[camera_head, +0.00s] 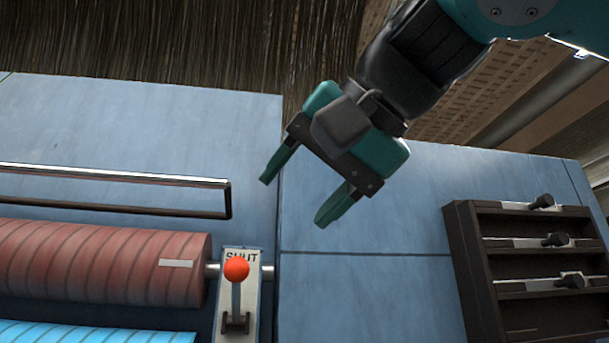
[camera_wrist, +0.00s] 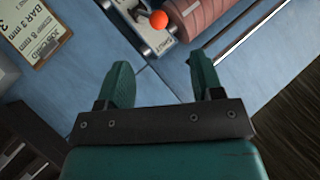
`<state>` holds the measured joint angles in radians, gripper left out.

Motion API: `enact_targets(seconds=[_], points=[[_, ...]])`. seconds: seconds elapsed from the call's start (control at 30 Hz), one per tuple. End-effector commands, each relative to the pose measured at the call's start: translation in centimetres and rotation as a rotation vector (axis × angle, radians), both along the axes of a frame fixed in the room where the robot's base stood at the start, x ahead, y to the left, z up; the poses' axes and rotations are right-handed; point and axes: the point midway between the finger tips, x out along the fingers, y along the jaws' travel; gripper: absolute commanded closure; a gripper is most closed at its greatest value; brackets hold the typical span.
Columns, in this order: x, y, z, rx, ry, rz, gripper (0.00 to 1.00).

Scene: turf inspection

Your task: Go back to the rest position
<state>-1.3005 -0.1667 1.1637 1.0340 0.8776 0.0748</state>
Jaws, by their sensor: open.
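My gripper (camera_head: 299,202) is open and empty, with its two teal fingers well apart. In the head view it hangs above the blue surface, up and to the right of the lever with the orange knob (camera_head: 236,268). The lever stands upright on a pale plate marked SHUT (camera_head: 252,292). In the wrist view the open fingers (camera_wrist: 162,84) point toward the blue surface. The orange knob (camera_wrist: 159,19) shows there beyond the fingertips, apart from them.
A red ribbed roller (camera_head: 110,262) and a blue one (camera_head: 90,332) lie at the left, under a metal bar (camera_head: 110,174). A dark rack (camera_head: 470,262) with several black-knobbed parts stands right. A clipboard (camera_wrist: 33,35) shows in the wrist view. The blue surface between lever and rack is clear.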

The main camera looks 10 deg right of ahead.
Motion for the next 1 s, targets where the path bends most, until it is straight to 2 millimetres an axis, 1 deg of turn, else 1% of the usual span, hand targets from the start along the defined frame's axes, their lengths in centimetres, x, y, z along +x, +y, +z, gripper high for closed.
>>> enact_targets(seconds=[0.47,0.53,0.57,0.6,0.67,0.77,0.8,0.87,0.9,0.97,1.0], points=[[0.0,0.0,-0.1,-0.001,0.001,0.0,0.39],[0.2,0.0,-0.5,-0.011,-0.003,-0.001,0.39],[0.4,0.0,-1.0,-0.025,-0.007,-0.001,0.39],[0.9,0.1,-1.9,-0.053,-0.016,0.002,0.39],[1.9,0.1,-4.3,-0.122,-0.035,0.011,0.39],[4.3,-0.2,-10.7,-0.289,-0.054,0.05,0.39],[5.1,-0.5,-13.7,-0.357,-0.052,0.076,0.39],[6.1,-1.3,-18.5,-0.452,-0.033,0.122,0.39],[6.4,-1.9,-21.6,-0.506,-0.011,0.154,0.39],[6.6,-3.0,-26.3,-0.573,0.03,0.206,0.39],[6.5,-3.9,-29.3,-0.609,0.063,0.242,0.39]])
